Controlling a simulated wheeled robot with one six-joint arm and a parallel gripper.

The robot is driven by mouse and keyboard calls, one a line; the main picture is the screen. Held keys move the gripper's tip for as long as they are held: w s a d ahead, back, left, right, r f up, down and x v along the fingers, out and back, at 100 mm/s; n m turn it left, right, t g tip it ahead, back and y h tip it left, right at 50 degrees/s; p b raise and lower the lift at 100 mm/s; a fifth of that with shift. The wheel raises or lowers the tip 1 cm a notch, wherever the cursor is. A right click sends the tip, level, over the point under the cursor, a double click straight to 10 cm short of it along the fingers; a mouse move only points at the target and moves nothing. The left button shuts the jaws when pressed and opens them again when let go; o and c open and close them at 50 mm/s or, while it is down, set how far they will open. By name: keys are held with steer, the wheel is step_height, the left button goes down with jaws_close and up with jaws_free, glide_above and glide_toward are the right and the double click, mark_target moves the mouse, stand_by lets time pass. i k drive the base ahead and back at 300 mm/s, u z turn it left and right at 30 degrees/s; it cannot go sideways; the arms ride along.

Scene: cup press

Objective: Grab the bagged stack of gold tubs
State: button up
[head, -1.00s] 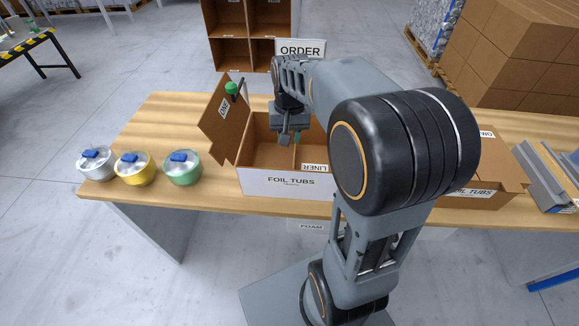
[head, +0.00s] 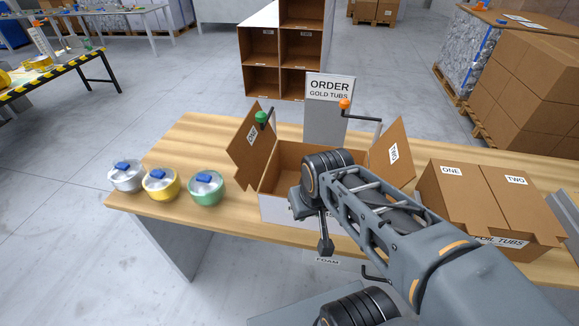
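The bagged stack of gold tubs (head: 161,184) stands at the left end of the wooden table, a yellow round shape in clear wrap with a blue piece on top. It is between a silver bagged stack (head: 126,175) and a green bagged stack (head: 207,188). My gripper (head: 325,246) hangs in front of the open box's front side, well to the right of the gold stack and apart from it. Only a narrow dark end of it shows, so its opening is not clear. No bagged stack shows in it.
An open carton (head: 288,160) with raised flaps stands mid-table, partly hidden by my arm. A closed carton (head: 490,205) marked ONE and TWO is to the right. A sign (head: 329,88) behind reads ORDER GOLD TUBS. The table (head: 160,212) is bare before the stacks.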

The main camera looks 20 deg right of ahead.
mark_target(162, 183)
steer(key=u, duration=1.6)
steer(key=i, duration=0.75)
steer(key=u, duration=1.05)
